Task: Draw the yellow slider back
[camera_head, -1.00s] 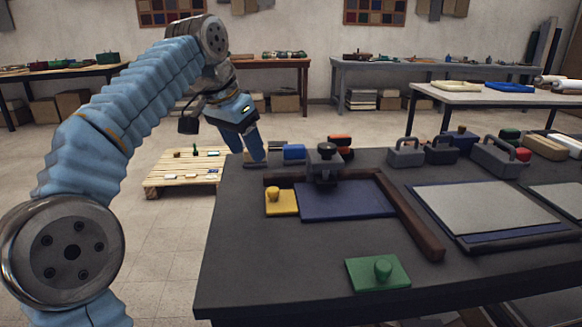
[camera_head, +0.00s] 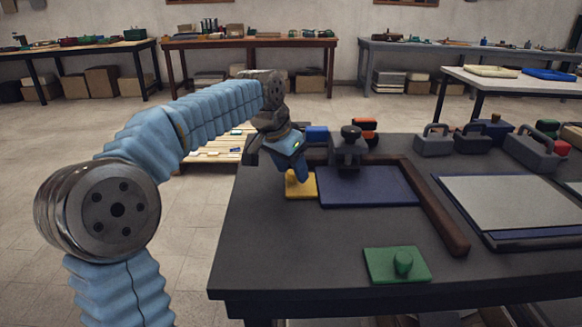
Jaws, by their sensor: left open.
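The yellow slider (camera_head: 296,188) lies flat on the dark table at the left end of the blue velvet panel (camera_head: 368,187). My left gripper (camera_head: 304,178) is open and right at the slider, its fingers pointing down over it. The gripper hides the slider's knob, so I cannot tell whether the fingers touch it or stand around it. The green slider (camera_head: 397,264) with its round knob lies near the front edge of the table, apart from the panel. My right gripper is not in view.
A brown wooden rail (camera_head: 436,208) runs along the panel's right side. A dark clamp-like block (camera_head: 347,147) stands at the panel's back edge. A grey board (camera_head: 510,206) lies to the right. The table (camera_head: 300,250) is bare left of the green slider.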

